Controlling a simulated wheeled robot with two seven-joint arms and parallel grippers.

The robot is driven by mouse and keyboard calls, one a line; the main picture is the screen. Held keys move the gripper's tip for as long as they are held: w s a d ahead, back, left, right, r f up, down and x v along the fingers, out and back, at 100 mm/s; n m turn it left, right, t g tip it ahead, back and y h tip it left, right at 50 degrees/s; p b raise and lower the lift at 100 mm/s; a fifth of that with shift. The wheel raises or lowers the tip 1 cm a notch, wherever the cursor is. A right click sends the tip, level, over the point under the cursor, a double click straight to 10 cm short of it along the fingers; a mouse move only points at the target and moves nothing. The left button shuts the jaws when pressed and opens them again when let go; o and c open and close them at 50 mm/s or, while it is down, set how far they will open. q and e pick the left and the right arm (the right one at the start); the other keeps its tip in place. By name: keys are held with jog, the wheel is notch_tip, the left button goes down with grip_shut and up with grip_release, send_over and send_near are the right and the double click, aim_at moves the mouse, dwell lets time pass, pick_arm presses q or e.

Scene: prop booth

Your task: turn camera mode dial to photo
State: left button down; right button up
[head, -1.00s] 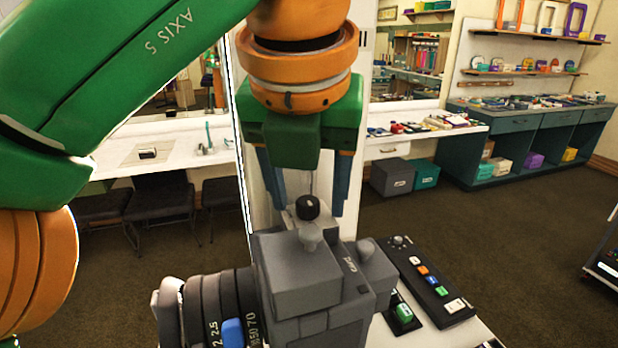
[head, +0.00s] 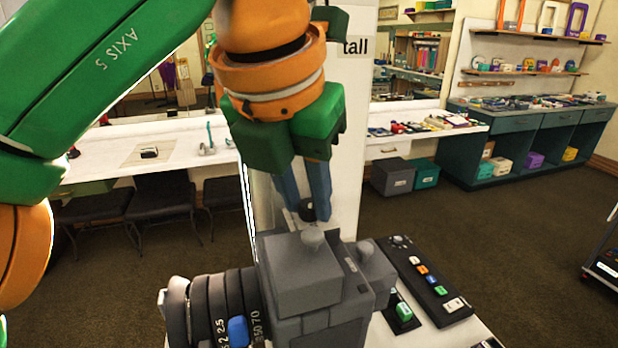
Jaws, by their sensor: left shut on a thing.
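The large grey camera (head: 305,275) stands on a white-topped stand in the lower middle of the head view. Its ringed lens with numbers and a blue tab points left. The black dial (head: 307,210) stands on the camera's top, behind the grey hump. My left gripper (head: 307,214) comes down from above with its blue fingers shut on the dial. The fingers partly cover the dial, and I cannot read any mode mark on it. My right gripper does not show.
A black control panel (head: 428,280) with coloured buttons lies right of the camera. A green switch (head: 404,311) sits beside it. A tall white panel (head: 345,120) stands behind the camera. Open carpet lies to the right.

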pick_arm(q)
jog(key=m+p, duration=0.1)
jog(key=m+h+p, duration=0.1)
jog(key=m, duration=0.1)
jog(key=m+g+p, duration=0.1)
jog(key=shift+w+a+r+m+h, duration=0.1)
jog(key=shift+a+r+m+h, duration=0.1)
jog(key=shift+a+m+h, duration=0.1)
jog(key=m+p, duration=0.2)
jog(key=shift+w+m+g+h, duration=0.1)
jog(key=shift+m+g+h, duration=0.2)
jog(key=shift+m+g, duration=0.1)
jog(key=shift+w+f+m+p, duration=0.1)
jog(key=shift+f+m+p, duration=0.05)
jog(key=shift+m+p, duration=0.45)
jog(key=shift+g, duration=0.3)
jog(key=shift+f, duration=0.1)
jog(key=c, duration=0.6)
grip_release()
jog(key=shift+w+a, duration=0.15)
jog(key=shift+w, duration=0.1)
jog(key=shift+s, duration=0.1)
